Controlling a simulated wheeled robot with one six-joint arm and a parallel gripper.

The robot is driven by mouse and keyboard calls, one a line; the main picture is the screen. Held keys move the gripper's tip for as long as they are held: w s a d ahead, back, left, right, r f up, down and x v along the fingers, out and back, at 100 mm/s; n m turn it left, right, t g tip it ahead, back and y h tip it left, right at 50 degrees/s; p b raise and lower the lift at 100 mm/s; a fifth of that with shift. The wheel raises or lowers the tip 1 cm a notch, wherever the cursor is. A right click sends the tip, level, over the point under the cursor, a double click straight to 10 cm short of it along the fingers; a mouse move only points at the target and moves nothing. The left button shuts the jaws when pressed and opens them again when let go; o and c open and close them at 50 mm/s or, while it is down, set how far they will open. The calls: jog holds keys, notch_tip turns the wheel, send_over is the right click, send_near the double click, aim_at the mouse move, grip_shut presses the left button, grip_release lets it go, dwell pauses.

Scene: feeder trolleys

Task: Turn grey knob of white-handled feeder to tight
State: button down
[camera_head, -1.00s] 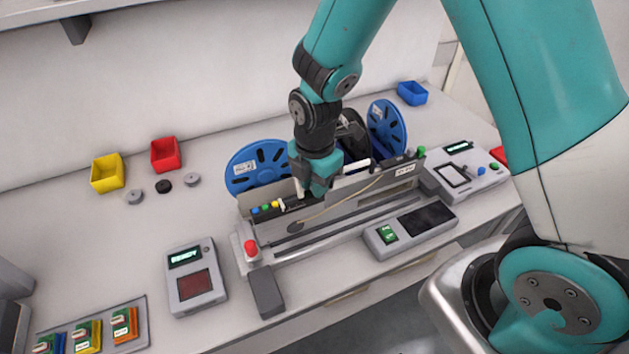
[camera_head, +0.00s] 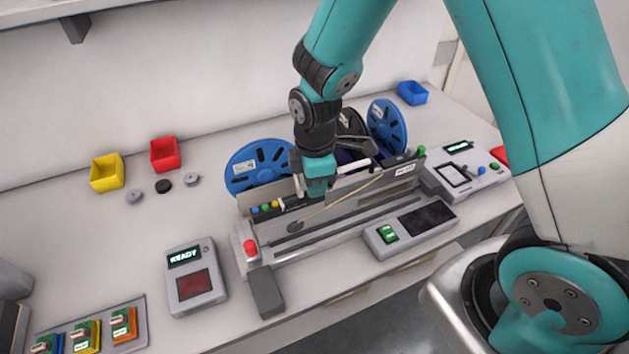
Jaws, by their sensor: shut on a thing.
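The feeder (camera_head: 330,212) is a long grey unit on the bench, with blue and dark reels behind it. A white bar (camera_head: 347,167), which looks like the white handle, shows just right of my gripper. My gripper (camera_head: 312,194) points down at the feeder's upper edge, between the small coloured buttons on the left and the white bar. It is shut on a small part there. The grey knob itself cannot be made out; my gripper covers that spot, so its setting is hidden.
A red button (camera_head: 250,247) stands at the feeder's left end and a green one (camera_head: 421,151) at its right end. A box reading READY (camera_head: 195,278) is at front left. Yellow (camera_head: 108,173) and red (camera_head: 164,155) bins stand behind, left.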

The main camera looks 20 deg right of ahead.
jog(key=shift+m, duration=1.2)
jog(key=c, duration=1)
grip_release()
jog(key=shift+r, duration=0.15)
notch_tip(320, 180, up, 17)
jog(key=b, duration=0.2)
jog(key=shift+r, duration=0.15)
